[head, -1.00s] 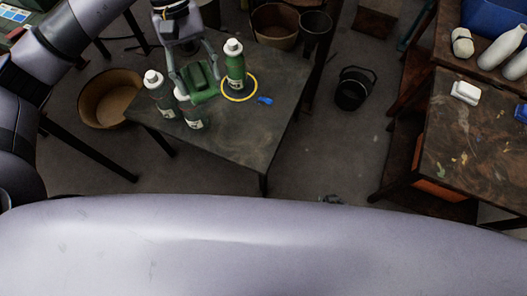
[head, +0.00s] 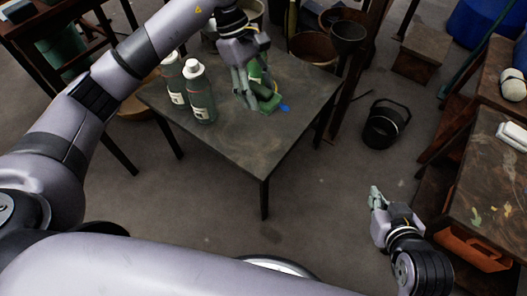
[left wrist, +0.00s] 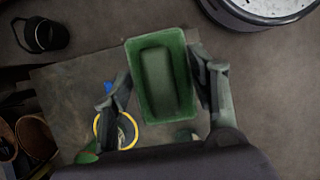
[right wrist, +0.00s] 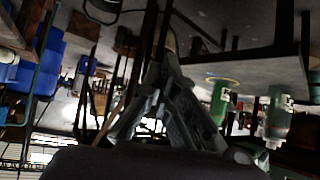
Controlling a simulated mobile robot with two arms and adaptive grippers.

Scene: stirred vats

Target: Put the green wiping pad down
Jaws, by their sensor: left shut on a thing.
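My left gripper (head: 256,98) is shut on the green wiping pad (left wrist: 160,75), which looks like a green rectangular block in the left wrist view. In the head view the pad (head: 269,101) is partly hidden by the fingers, over the right part of the dark table (head: 235,143). Whether it touches the tabletop cannot be told.
Two white-capped bottles (head: 201,97) (head: 172,82) stand on the table's left part. A green bottle (head: 259,66) is partly hidden behind my left gripper. A blue scrap (head: 285,107) lies near the pad. A black bucket (head: 385,125) is on the floor; the table's front is clear.

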